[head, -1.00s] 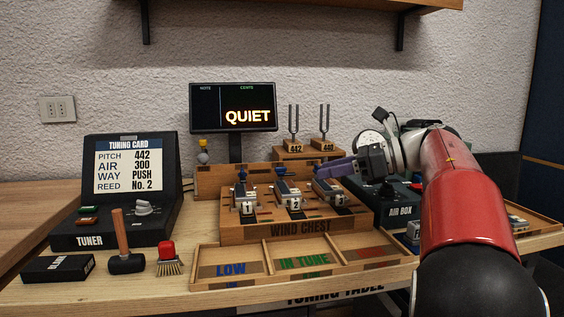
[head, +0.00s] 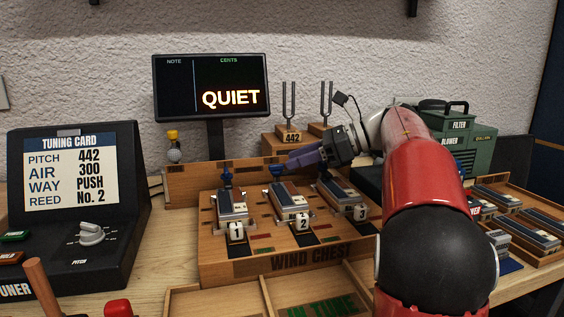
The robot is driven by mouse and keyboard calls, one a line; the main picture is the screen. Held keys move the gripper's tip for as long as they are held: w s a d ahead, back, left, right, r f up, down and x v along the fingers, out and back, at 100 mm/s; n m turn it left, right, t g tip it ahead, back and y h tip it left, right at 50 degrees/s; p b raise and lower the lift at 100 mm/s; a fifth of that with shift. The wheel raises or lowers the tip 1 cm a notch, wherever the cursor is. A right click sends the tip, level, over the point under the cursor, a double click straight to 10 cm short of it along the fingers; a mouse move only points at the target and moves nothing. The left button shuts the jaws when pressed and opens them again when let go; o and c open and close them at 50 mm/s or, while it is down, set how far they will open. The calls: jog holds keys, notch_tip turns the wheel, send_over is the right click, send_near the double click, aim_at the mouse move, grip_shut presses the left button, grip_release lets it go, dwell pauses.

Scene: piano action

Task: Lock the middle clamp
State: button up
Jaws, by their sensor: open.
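The middle clamp shows a blue knob (head: 277,170) behind reed block number 2 (head: 289,197) on the wooden wind chest (head: 225,268). My gripper (head: 289,164) comes in from the right with its purple fingers pointing left. The fingertips are at or just beside the blue knob; I cannot tell whether they touch it. The fingers are open, with nothing seen held. The left clamp's blue knob (head: 227,175) stands behind block number 1 (head: 232,208). The third clamp, behind block number 3 (head: 343,198), is partly hidden under my gripper.
A screen (head: 211,88) reading QUIET stands behind the chest. Tuning forks on a wooden block (head: 286,144) stand close behind my gripper. The tuner (head: 75,215) is at left. A tray of reed blocks (head: 520,219) and a green blower (head: 465,140) are at right.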

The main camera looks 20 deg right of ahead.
aim_at(280, 165)
jog(key=shift+x, duration=2)
grip_shut()
